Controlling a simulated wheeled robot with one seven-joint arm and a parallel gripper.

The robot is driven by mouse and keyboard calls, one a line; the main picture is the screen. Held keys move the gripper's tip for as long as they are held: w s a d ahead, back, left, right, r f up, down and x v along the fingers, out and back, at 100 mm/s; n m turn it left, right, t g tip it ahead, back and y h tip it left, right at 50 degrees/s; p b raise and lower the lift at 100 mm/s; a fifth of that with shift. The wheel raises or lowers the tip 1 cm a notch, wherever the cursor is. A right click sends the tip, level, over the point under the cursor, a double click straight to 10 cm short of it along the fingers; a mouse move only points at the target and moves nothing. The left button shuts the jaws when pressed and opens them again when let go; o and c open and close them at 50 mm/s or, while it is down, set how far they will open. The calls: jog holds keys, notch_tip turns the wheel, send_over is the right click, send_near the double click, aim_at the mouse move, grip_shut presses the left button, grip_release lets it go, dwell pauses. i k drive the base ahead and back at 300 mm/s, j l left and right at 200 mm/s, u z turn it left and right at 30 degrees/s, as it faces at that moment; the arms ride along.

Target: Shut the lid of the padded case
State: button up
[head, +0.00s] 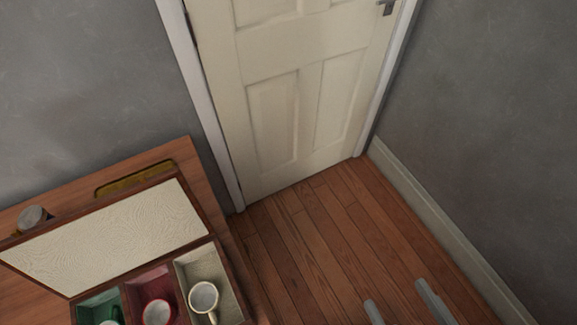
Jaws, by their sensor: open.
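The padded case (217,252) stands on the wooden table at the lower left of the head view, its lower part cut off by the frame edge. Its lid (112,236) is raised and leans back toward the wall, showing a cream padded lining. The case has a green, a red and a cream compartment, with a cup (205,297) in the cream one and another cup (157,313) in the red one. A green item is partly visible in the green one. My gripper (402,306) is open and empty at the bottom edge, over the floor, right of the case and apart from it.
The wooden table (172,153) has its right edge beside the case. Behind the lid are a metal-coloured round object (33,217) and a yellowish tray (135,181). A closed cream door (290,100) and grey walls stand behind. The wooden floor (310,240) is clear.

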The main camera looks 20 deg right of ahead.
aim_at(102, 240)
jog(key=k+j+u, duration=0.25)
jog(key=u, duration=0.15)
jog(key=k+j+u, duration=0.15)
jog(key=j+u, duration=0.15)
jog(key=u, duration=0.15)
